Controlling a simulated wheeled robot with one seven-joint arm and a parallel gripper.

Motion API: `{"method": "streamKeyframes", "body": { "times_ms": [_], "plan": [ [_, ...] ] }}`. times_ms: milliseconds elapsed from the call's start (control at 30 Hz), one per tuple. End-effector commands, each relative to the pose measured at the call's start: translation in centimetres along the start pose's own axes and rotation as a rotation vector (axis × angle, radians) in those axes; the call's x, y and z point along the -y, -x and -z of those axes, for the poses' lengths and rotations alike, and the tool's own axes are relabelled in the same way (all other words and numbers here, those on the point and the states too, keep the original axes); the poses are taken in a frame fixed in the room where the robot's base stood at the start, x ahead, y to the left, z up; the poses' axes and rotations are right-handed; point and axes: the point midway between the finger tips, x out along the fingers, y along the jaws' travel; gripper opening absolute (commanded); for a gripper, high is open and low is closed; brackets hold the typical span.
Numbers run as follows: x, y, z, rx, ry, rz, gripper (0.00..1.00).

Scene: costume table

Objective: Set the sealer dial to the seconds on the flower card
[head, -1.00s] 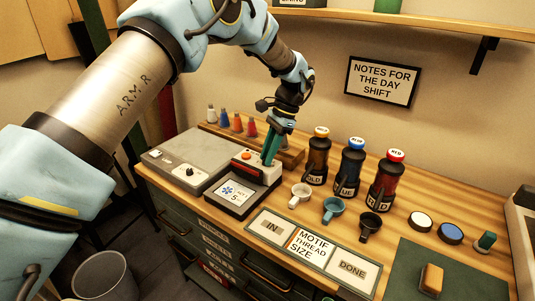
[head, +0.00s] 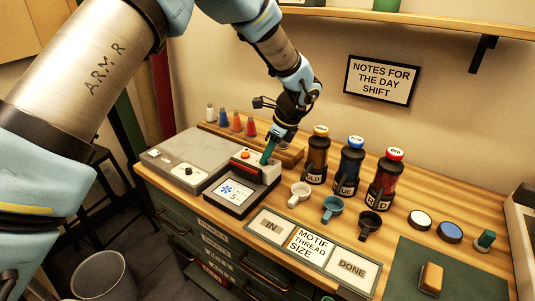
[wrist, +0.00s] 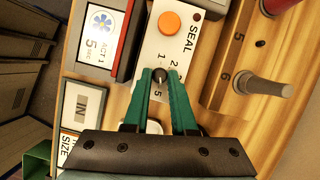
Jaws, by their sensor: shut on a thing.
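The sealer (head: 262,168) stands on the wooden table, with an orange button (wrist: 169,23) and a SEAL label on its white top. The flower card (wrist: 101,33) beside it shows a blue flower, "ACT-1" and "5 sec"; it also shows in the head view (head: 232,191). My gripper (wrist: 160,78) has its teal fingers closed around the sealer's small dark dial (wrist: 160,73). Printed numbers show around the dial, a 5 among them between the fingers. Some numbers and the dial's pointer are hidden or too small to read. In the head view my gripper (head: 269,152) reaches down onto the sealer's right end.
Small coloured cones (head: 237,123) stand in a rack behind. Three cups and three labelled bottles (head: 350,165) stand to the right. The IN/DONE board (head: 310,246) lies in front.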

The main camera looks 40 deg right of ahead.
Motion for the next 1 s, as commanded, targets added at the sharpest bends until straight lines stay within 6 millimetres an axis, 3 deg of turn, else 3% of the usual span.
{"method": "streamKeyframes", "body": {
  "times_ms": [400, 933, 967, 1000],
  "plan": [
    [-0.29, -0.18, 0.02, 0.0, -0.161, 0.062, 0.0],
    [-0.3, -0.21, 0.02, -0.001, -0.178, 0.069, 0.0],
    [-0.29, -0.2, 0.02, -0.001, -0.178, 0.069, 0.28],
    [-0.29, -0.2, 0.02, -0.001, -0.178, 0.07, 0.32]
  ]
}}
